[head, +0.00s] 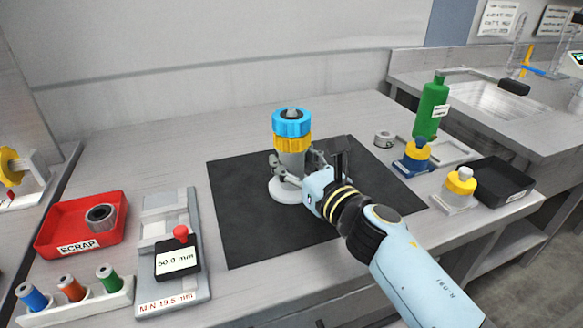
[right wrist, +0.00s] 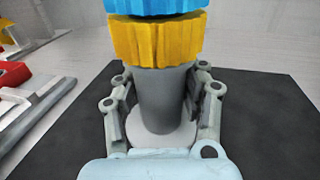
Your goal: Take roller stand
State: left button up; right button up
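The roller stand (head: 291,160) stands upright on the dark mat (head: 237,222): a grey column on a round white base, with a yellow ribbed ring and a blue ribbed ring on top. My right gripper (head: 295,171) reaches it from the front right, low on the column below the yellow ring. In the right wrist view the grey column (right wrist: 163,100) is between the two fingers (right wrist: 160,100), which lie close against its sides; the gripper looks shut on it. The white base appears to rest on the mat. My left gripper is not in view.
Left of the mat are a red scrap tray (head: 60,219), a gauge showing 50.0 mm (head: 177,259) and a rack of small rollers (head: 88,308). Mat space left of the stand is clear.

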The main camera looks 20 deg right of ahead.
jog(key=c, duration=0.7)
grip_shut()
jog(key=shift+r, duration=0.1)
